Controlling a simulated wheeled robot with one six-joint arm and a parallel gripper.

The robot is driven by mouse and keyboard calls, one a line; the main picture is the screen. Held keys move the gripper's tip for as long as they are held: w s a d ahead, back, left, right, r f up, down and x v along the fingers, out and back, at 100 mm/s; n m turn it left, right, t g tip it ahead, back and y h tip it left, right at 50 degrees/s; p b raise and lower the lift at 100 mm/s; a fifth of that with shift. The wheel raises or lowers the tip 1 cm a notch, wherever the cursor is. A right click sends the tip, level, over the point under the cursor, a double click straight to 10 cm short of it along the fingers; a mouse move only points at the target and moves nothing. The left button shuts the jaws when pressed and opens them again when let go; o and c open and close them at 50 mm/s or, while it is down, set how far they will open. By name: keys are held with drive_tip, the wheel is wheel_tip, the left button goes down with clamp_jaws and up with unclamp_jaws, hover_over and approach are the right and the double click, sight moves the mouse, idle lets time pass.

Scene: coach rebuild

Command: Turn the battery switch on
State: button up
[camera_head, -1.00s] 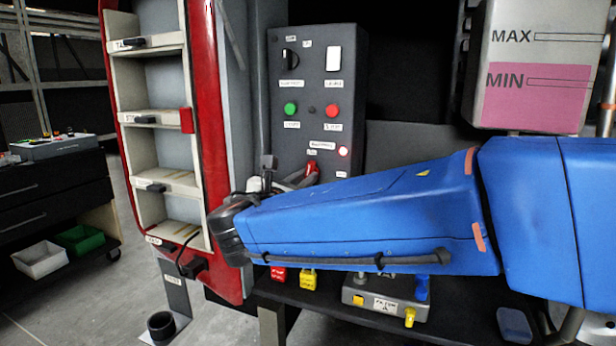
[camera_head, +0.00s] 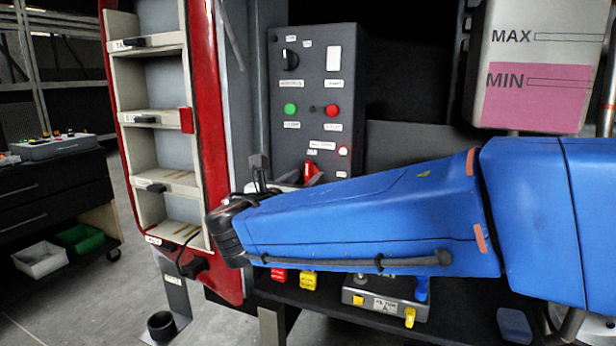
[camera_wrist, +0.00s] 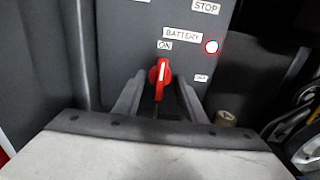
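The red battery switch (camera_wrist: 160,77) is near the middle of the wrist view, under the BATTERY label. Its handle stands nearly upright with a white mark on it. The ON label (camera_wrist: 164,45) is above it and the OFF label (camera_wrist: 201,78) is to its right. My gripper (camera_wrist: 158,108) is open, with one finger on each side of the handle's lower part. I cannot tell whether the fingers touch it. In the head view the red switch (camera_head: 310,171) shows above my blue arm, which hides most of my gripper.
A red lamp (camera_wrist: 211,46) glows beside the BATTERY label. The dark panel (camera_head: 313,120) also carries a black rotary knob (camera_head: 290,60), a white switch (camera_head: 333,58), a green button (camera_head: 291,109) and a red button (camera_head: 332,111). A red-edged shelf frame (camera_head: 207,130) stands close to the left.

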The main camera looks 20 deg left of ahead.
drive_tip(key=s, duration=0.8)
drive_tip(key=shift+s+a, duration=0.3)
drive_tip(key=shift+s, duration=0.1)
drive_tip(key=s+a, duration=0.1)
drive_tip(key=s, duration=1.6)
drive_tip(key=w+d+f+m+g+h, duration=0.2)
drive_tip(key=w+d+m, duration=0.1)
drive_tip(key=w+d, duration=0.3)
drive_tip(key=w+d+f+m+g+h, duration=0.25)
drive_tip(key=w+d, duration=0.25)
drive_tip(key=d, duration=0.3)
drive_tip(key=w+d+f+m+g, duration=0.2)
drive_tip(key=d+f+m, duration=0.15)
drive_tip(key=d, duration=0.55)
drive_tip(key=w+d+f+m+g, duration=0.1)
drive_tip(key=d+f+m+g, duration=0.25)
drive_tip(key=d, duration=0.55)
drive_tip(key=s+d+f+m+g+y, duration=0.1)
drive_tip(key=s+d+f+m+y, duration=0.1)
drive_tip(key=s+d+f+m, duration=0.4)
drive_tip(key=s+d+f+m+g+y, duration=0.2)
drive_tip(key=s+d+f+m, duration=0.5)
drive_tip(key=d+m, duration=0.6)
drive_tip(key=m+y, duration=0.1)
drive_tip(key=m, duration=0.2)
drive_tip(key=shift+s+d+f+y, duration=0.2)
drive_tip(key=shift+s+f+y, duration=0.05)
drive_tip(key=shift+f+y, duration=0.15)
